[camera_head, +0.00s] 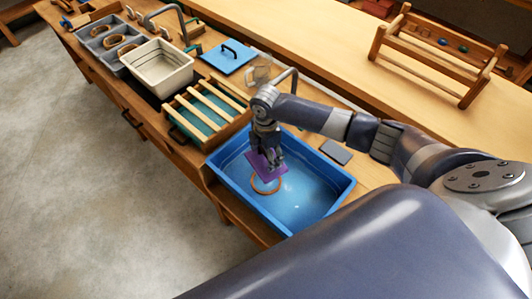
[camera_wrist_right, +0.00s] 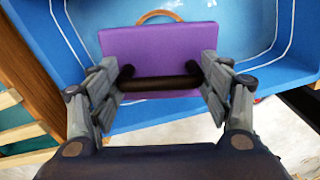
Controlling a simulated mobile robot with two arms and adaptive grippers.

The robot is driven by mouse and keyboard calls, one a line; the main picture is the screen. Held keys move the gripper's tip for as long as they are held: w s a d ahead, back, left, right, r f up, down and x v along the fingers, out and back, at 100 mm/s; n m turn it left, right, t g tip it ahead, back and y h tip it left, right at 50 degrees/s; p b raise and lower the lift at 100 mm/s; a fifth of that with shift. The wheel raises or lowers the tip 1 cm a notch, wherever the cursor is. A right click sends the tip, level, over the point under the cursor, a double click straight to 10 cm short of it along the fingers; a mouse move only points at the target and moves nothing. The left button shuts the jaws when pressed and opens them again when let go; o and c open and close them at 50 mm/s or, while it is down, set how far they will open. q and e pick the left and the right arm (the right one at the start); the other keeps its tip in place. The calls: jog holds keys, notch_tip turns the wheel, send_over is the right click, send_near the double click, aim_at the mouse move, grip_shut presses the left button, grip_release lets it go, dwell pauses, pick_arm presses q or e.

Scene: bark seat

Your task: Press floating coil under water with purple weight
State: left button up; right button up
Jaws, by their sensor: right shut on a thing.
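A blue tub (camera_head: 333,181) of water stands on the wooden bench. A tan ring-shaped coil (camera_head: 266,187) is in the water near the tub's left-middle; the purple weight hides part of it. The purple weight (camera_head: 257,168) is a flat plate with a dark bar handle. My right gripper (camera_head: 267,152) is shut on the handle and holds the weight over the coil's far part. In the right wrist view the weight (camera_wrist_right: 160,45) lies between my fingers, with the coil's arc (camera_wrist_right: 158,15) showing past its edge. I cannot tell if weight and coil touch. My left gripper is not in view.
A slatted rack (camera_head: 208,105) over a green tray stands left of the tub. Beyond it are a cream basin (camera_head: 157,68) and a grey bin with more coils (camera_head: 108,36). A grey slab (camera_head: 336,151) lies right of the tub. A wooden rack (camera_head: 440,52) stands farther back.

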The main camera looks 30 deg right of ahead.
jog(key=shift+f+b, duration=4.85)
jog(key=shift+f, duration=2.75)
jog(key=shift+r, duration=0.1)
jog(key=o, duration=1.6)
